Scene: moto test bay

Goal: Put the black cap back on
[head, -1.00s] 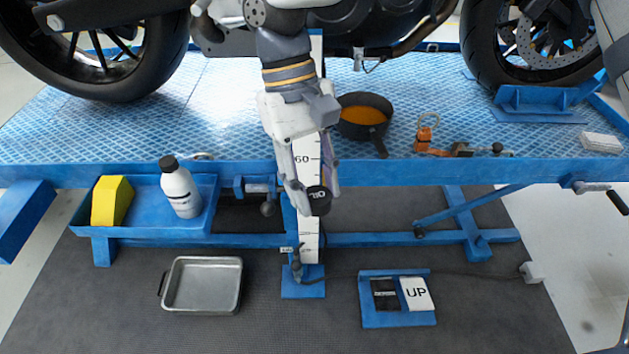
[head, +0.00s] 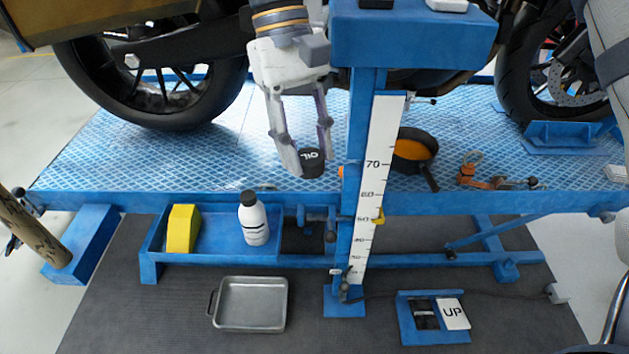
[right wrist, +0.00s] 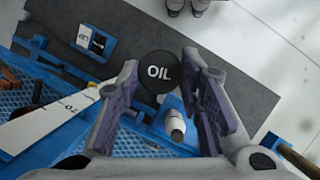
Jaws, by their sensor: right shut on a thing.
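The black cap (head: 312,163) is marked OIL. My right gripper (head: 308,158) is shut on it, with the cap between its fingertips, left of the scale post. The cap also shows in the right wrist view (right wrist: 159,73), its lettered face towards the camera. The cap is in the air; its exact height over the blue lift table (head: 200,150) is hard to tell. The motorcycle (head: 180,60) stands on the lift, with its middle partly hidden by my arm and the post's blue head. I cannot make out the opening for the cap. My left gripper is not in view.
The blue scale post (head: 365,190) with its wide head (head: 412,38) stands close right of my gripper. A white bottle (head: 254,222) and yellow block (head: 183,229) sit in the blue side tray. A metal tray (head: 250,305) lies below.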

